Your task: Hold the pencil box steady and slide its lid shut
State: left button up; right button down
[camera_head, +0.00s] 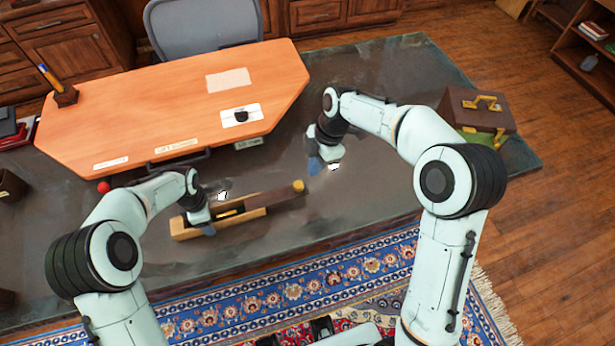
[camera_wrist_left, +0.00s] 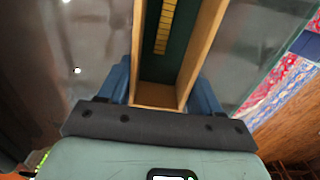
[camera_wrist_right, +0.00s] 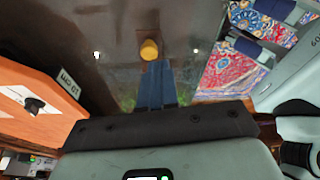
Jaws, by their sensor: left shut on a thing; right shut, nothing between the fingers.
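The pencil box (camera_head: 184,233) is a long, narrow wooden box lying on the dark desk. Its dark brown lid (camera_head: 270,198) sticks out well past the box to the right, leaving the left part open. A yellow knob (camera_head: 298,186) stands at the lid's right end. In the left wrist view the open box (camera_wrist_left: 158,96) shows a green inside with a yellow strip. My left gripper (camera_head: 207,226) is shut across the box near its left end. My right gripper (camera_head: 316,168) is shut and empty, right of the knob. In the right wrist view the knob (camera_wrist_right: 149,50) appears just beyond its closed fingertips (camera_wrist_right: 158,66).
An orange wooden board (camera_head: 165,108) with labels covers the desk's back left. A brown case (camera_head: 478,108) with yellow handles stands at the right. The grey desk top (camera_head: 365,190) is clear around the lid's end.

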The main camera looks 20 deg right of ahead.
jog(key=d+m+t+y, duration=0.35)
jog(key=d+m, duration=0.55)
jog(key=m, duration=0.7)
jog(key=x, duration=1)
jog(key=shift+s+a+f, duration=0.1)
jog(key=shift+s, duration=0.05)
jog(key=shift+s+a, duration=0.25)
jog(key=shift+a, duration=0.9)
jog(key=shift+s+a, duration=0.15)
jog(key=shift+a, duration=0.35)
